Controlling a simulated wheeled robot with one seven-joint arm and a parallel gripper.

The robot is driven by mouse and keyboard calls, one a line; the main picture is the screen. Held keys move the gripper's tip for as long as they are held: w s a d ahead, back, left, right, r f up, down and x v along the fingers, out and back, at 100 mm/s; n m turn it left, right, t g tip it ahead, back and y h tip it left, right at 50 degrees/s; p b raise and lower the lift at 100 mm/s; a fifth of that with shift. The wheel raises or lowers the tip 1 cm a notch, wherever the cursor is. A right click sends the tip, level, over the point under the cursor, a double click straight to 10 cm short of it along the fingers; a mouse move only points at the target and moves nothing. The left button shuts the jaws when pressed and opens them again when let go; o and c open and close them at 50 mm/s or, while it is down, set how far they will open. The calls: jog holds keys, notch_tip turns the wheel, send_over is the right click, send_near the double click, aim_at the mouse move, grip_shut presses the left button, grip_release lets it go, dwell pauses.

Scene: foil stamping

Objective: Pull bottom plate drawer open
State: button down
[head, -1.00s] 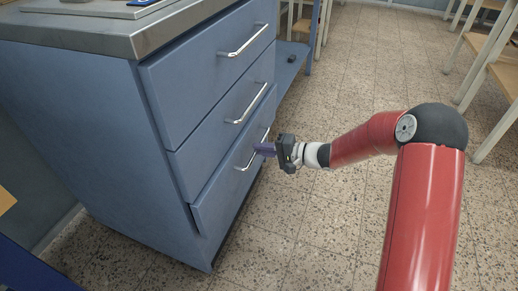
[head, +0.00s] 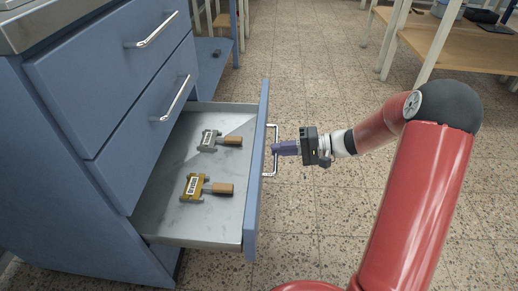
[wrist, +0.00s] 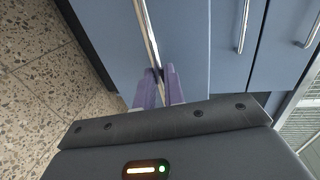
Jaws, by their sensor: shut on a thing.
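The bottom plate drawer (head: 258,190) of the blue cabinet stands well open in the head view. Its grey tray (head: 165,215) is exposed. My gripper (head: 276,149) is shut on the drawer's silver bar handle (head: 270,170), at the front face's outer side. In the wrist view the purple fingers (wrist: 153,88) close around the handle bar (wrist: 148,35). Inside the drawer lie two stamping plates with wooden handles, a grey one (head: 208,140) farther back and a yellow one (head: 193,187) nearer.
The two upper drawers, top (head: 110,75) and middle (head: 150,130), are shut, with silver handles. Speckled tile floor (head: 325,225) is clear in front of the drawer. Wooden-topped tables (head: 455,42) stand at the upper right. A blue shelf (head: 212,60) is beyond the cabinet.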

jog(key=shift+f+v, duration=0.2)
jog(key=shift+v, duration=0.65)
jog(key=shift+f+v, duration=0.15)
jog(key=shift+v, duration=0.7)
jog(key=shift+d, duration=0.1)
jog(key=c, duration=1.5)
grip_release()
jog(key=v, duration=0.7)
jog(key=shift+d, duration=0.35)
jog(key=shift+s, duration=0.1)
